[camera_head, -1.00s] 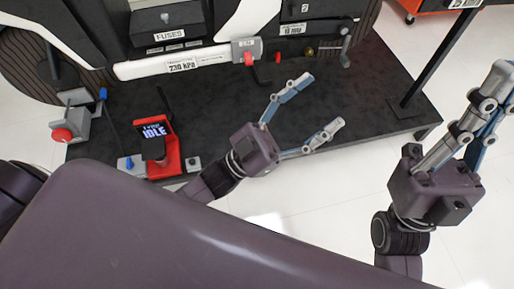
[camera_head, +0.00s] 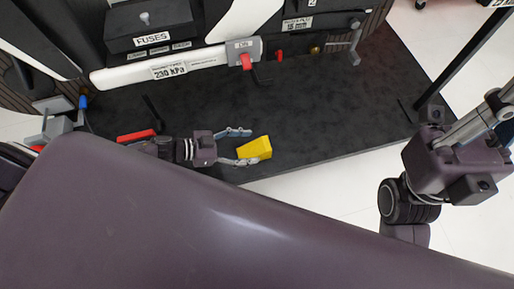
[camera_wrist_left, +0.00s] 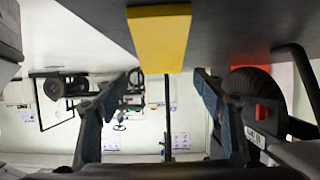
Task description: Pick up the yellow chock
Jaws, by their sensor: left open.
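The yellow chock (camera_head: 256,148) lies on the black platform (camera_head: 330,110) near its front edge. My left gripper (camera_head: 244,147) is low over the platform, open, pointing right at the chock. One finger is at the chock's far side and the other at its near side; I cannot tell whether they touch it. In the left wrist view the chock (camera_wrist_left: 160,38) hangs from the top of the picture, centred between the spread fingers (camera_wrist_left: 165,82). My right gripper (camera_head: 495,115) is at the right edge, partly cut off, away from the chock.
A rig with a fuses box (camera_head: 150,24) and a white pressure tube (camera_head: 165,68) with a red lever stands behind. A red object (camera_head: 136,136) is left of the gripper, partly hidden by my arm. The platform right of the chock is clear.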

